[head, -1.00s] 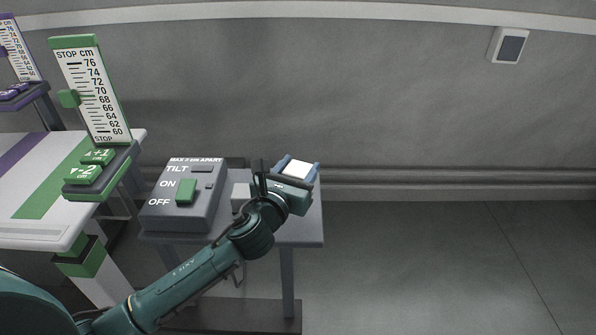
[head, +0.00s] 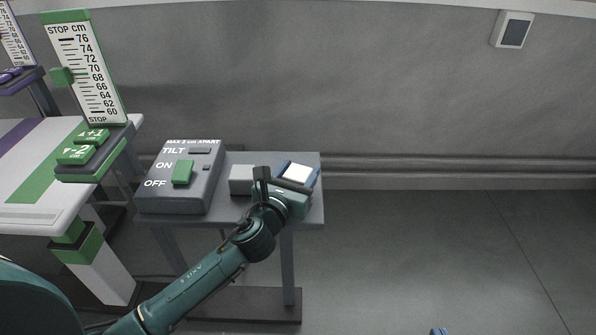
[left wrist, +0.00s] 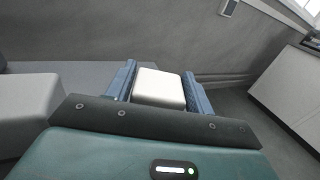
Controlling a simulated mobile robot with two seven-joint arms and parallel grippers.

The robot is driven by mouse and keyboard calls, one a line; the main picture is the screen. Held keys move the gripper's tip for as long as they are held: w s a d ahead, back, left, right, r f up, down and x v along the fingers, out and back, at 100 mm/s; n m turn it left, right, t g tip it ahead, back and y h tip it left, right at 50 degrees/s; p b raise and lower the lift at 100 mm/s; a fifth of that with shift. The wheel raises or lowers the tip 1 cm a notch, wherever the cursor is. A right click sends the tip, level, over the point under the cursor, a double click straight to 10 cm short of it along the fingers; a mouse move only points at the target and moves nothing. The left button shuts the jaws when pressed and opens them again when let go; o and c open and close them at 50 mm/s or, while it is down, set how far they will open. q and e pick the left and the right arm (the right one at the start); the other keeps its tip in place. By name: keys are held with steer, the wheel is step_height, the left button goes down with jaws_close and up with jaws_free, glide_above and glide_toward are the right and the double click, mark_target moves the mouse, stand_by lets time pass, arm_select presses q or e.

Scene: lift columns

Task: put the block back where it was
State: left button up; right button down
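A white block (left wrist: 158,88) sits between the two blue fingers of my left gripper (head: 299,175). In the left wrist view the fingers (left wrist: 160,92) lie close along both sides of it, and the gripper looks shut on it. In the head view the block (head: 297,174) is over the right part of a small grey table (head: 225,214). I cannot tell whether it touches the tabletop. A second pale block (head: 241,180) stands on the table left of the gripper. Only a blue tip of my right gripper (head: 438,331) shows at the bottom edge.
A grey switch box (head: 204,186) with a green tilt switch (head: 183,172) is on the table's left. Further left are a white-and-green column desk (head: 40,190), its button panel (head: 95,152) and an upright scale (head: 88,75). The floor at right is clear.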

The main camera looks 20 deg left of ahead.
arm_select(q)
steer(key=o, duration=0.4)
steer(key=shift+c, duration=0.2)
steer(key=shift+r, duration=0.15)
steer(key=s, duration=0.7)
steer(key=s+a, duration=0.1)
steer(key=s, duration=0.2)
steer(key=shift+s+a+p, duration=0.1)
steer(key=shift+s+p, duration=0.2)
steer(key=shift+s+a+r, duration=0.1)
steer(key=shift+s, duration=0.6)
